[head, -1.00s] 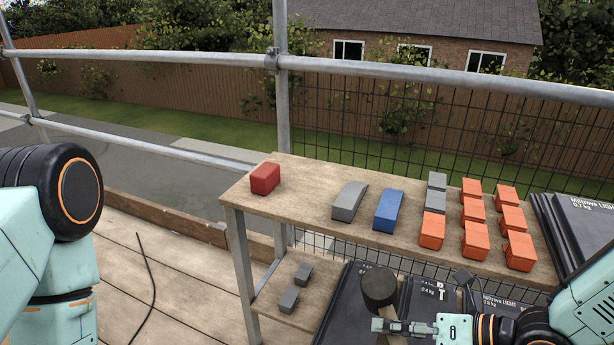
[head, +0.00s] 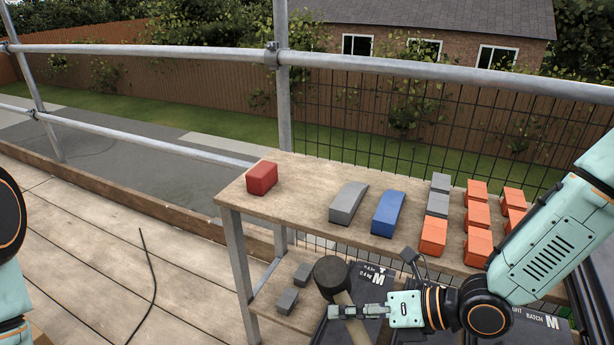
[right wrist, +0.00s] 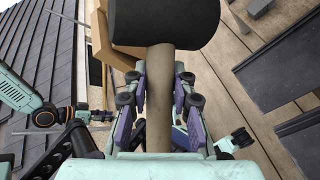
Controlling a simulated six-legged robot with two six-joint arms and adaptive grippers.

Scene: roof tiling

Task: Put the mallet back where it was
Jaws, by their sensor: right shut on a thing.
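The mallet has a dark round head (head: 331,273) and a pale wooden handle (head: 352,320). My right gripper (head: 345,311) is shut on the handle just below the head, in front of the bench. In the right wrist view the mallet head (right wrist: 165,22) is at the top and the handle (right wrist: 159,95) runs down between the fingers. The lower end of the handle is hidden. My left gripper is out of view; only part of my left arm shows at the left edge.
A wooden bench (head: 290,190) bears a red block (head: 262,177), a grey piece (head: 348,202), a blue piece (head: 388,212) and several orange blocks (head: 433,236). Small grey blocks (head: 287,301) lie on its lower shelf. Dark tile packs (head: 372,276) stand in front. A cable (head: 148,265) lies on the boards.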

